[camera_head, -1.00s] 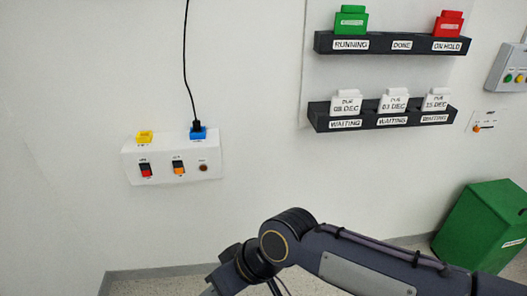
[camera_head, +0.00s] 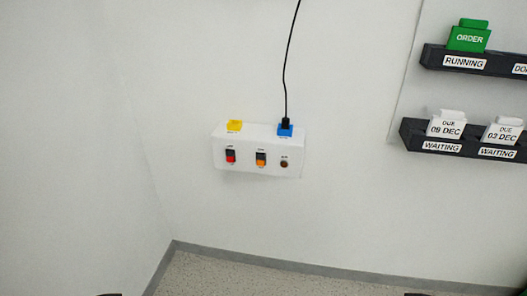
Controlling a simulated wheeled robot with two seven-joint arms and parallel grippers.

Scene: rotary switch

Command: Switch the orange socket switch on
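The orange switch (camera_head: 261,160) is the middle control on the front of a white socket box (camera_head: 243,160) fixed to the wall. It is black in its upper part and orange in its lower part. A red-and-black switch (camera_head: 231,156) is to its left and a small brown round knob (camera_head: 284,164) to its right. On top of the box are a yellow socket (camera_head: 235,125) and a blue socket (camera_head: 285,130) with a black plug and cable in it. Neither of my grippers shows; only small dark shapes appear at the bottom edge.
At the right, black wall racks hold a green order block (camera_head: 469,37) and white due-date blocks (camera_head: 447,124). The cable (camera_head: 287,70) hangs from above to the blue socket. The wall around the box and the floor (camera_head: 240,278) below look clear.

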